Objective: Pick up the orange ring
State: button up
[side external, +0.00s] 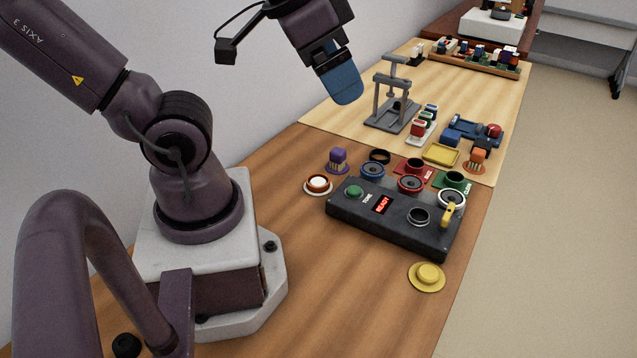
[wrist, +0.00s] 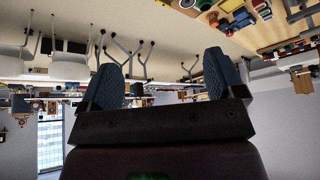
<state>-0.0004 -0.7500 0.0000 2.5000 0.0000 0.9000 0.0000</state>
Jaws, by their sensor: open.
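Two small orange items show in the side external view, and I cannot tell for sure which is the orange ring. One is an orange piece (side external: 475,161) with a round flanged base, on the light mat right of the yellow tray. The other is a low round piece (side external: 318,184) with a white rim and orange-brown band, left of the black console. My gripper (side external: 345,92) hangs in the air above and behind the console, well apart from both. In the wrist view its blue fingers (wrist: 166,78) are spread with nothing between them.
The black console (side external: 382,222) has coloured round sockets along its far side. A purple piece (side external: 337,160), a yellow disc (side external: 427,276), a yellow tray (side external: 440,154), a grey press stand (side external: 392,104) and a blue device (side external: 463,132) stand around.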

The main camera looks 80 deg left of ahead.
jog(key=m+g, duration=0.6)
jog(key=m, duration=0.7)
send_over(317, 181)
notch_tip(317, 181, down, 22)
jog(key=f, duration=0.6)
jog(key=shift+s+d+f, duration=0.1)
jog(key=shift+d+f, duration=0.1)
jog(key=shift+f, duration=0.1)
jog(key=shift+a+f, duration=0.15)
jog(key=shift+f, duration=1.35)
jog(key=shift+a+f, duration=0.1)
jog(key=shift+f, duration=1.4)
